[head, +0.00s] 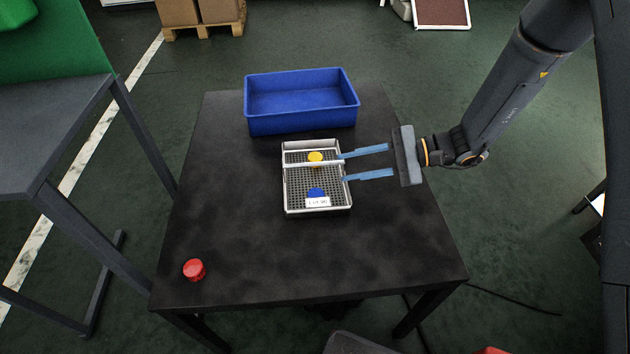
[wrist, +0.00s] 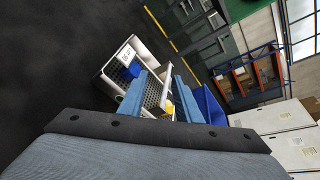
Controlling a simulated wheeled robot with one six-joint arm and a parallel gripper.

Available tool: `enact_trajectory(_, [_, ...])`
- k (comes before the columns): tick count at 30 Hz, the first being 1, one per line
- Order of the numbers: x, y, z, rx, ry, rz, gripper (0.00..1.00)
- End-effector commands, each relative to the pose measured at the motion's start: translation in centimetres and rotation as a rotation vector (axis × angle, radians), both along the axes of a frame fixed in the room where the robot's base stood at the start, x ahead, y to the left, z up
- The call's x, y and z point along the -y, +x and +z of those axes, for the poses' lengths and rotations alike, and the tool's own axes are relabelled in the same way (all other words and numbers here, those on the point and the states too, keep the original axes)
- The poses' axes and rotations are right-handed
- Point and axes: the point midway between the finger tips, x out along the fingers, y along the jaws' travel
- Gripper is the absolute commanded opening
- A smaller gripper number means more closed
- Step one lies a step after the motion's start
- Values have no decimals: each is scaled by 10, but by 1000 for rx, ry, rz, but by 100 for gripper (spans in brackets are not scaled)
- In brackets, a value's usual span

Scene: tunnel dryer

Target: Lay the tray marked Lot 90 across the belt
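A mesh tray (head: 333,190) with pale metal rims lies flat on the black table (head: 250,225). Its front label (head: 317,202) appears to read Lot 90. I cannot tell whether this is one divided tray or two. My gripper (head: 341,167) is open, its blue fingers apart, tips at the tray's right edge. The wrist view shows the tray (wrist: 112,65) beyond the fingers (wrist: 160,78). Their height over it is unclear. I cannot make out a belt.
An empty-looking blue bin (head: 300,120) stands behind the tray. A red cap-like object (head: 194,270) sits at the table's front left. A grey bench (head: 50,125) with a green panel (head: 55,40) is at left. The table's left and front areas are mostly clear.

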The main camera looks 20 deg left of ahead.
Motion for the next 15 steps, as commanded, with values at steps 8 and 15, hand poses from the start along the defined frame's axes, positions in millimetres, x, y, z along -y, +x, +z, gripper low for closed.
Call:
enact_trajectory(8, [-31, 19, -24, -18, 105, -70, 31])
enact_trajectory(15, [-53, 13, -28, -18, 107, -71, 31])
